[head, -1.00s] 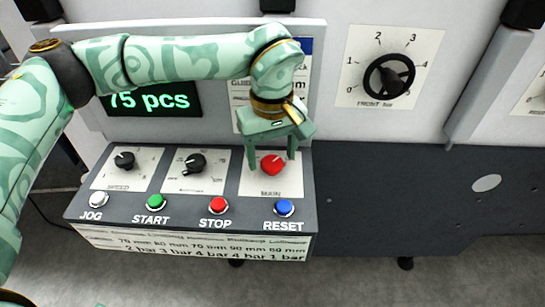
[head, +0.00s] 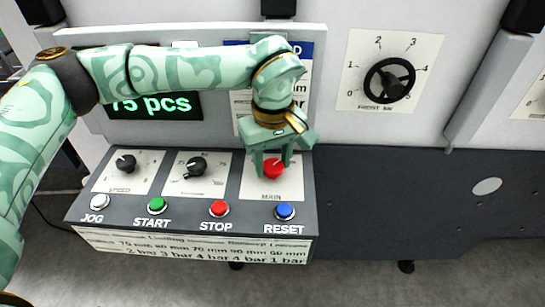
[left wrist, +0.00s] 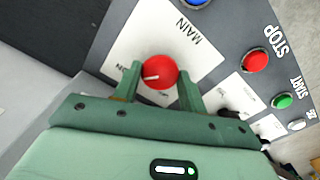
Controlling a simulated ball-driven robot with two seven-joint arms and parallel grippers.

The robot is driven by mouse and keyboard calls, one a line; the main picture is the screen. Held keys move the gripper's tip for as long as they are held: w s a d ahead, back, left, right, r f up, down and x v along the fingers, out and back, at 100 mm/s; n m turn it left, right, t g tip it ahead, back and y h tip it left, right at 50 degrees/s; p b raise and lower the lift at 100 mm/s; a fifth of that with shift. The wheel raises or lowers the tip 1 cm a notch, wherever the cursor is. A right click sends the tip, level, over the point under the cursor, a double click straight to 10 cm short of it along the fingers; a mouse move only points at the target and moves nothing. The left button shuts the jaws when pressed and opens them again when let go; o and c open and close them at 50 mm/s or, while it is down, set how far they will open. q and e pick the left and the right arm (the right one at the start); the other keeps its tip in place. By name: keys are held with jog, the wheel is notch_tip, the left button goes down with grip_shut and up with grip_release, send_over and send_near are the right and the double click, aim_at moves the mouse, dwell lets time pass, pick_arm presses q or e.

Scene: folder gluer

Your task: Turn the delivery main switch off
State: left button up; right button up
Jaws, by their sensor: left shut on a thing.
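The red main switch knob (head: 273,170) sits on a white plate marked MAIN (head: 290,190) at the right end of the control panel. My left gripper (head: 273,174) reaches down over it with a finger on each side, closed on the knob. In the left wrist view the knob (left wrist: 157,73) lies between the two green fingers (left wrist: 160,85). Its white pointer line points left, toward partly hidden lettering on the plate. My right gripper is out of view.
Black speed knob (head: 126,163) and a second black dial (head: 196,167) are left of the switch. JOG (head: 100,201), START (head: 157,205), STOP (head: 220,208) and RESET (head: 285,211) buttons line the front edge. A display (head: 150,104) reading 75 pcs stands behind.

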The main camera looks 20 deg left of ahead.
pick_arm(q)
jog(key=n+p, duration=0.2)
jog(key=n, duration=0.1)
jog(key=shift+r+n, duration=0.2)
jog(key=shift+n, duration=0.1)
jog(key=n+p, duration=0.2)
jog(key=n, duration=0.2)
jog(key=shift+n, duration=0.3)
jog(key=n+p, duration=0.2)
jog(key=n, duration=0.2)
jog(key=shift+n, duration=0.3)
jog(key=shift+f+n+p, duration=0.1)
jog(key=shift+n+p, duration=0.8)
jog(key=shift+n, duration=1.3)
jog(key=o, duration=1)
jog(key=shift+c, duration=0.2)
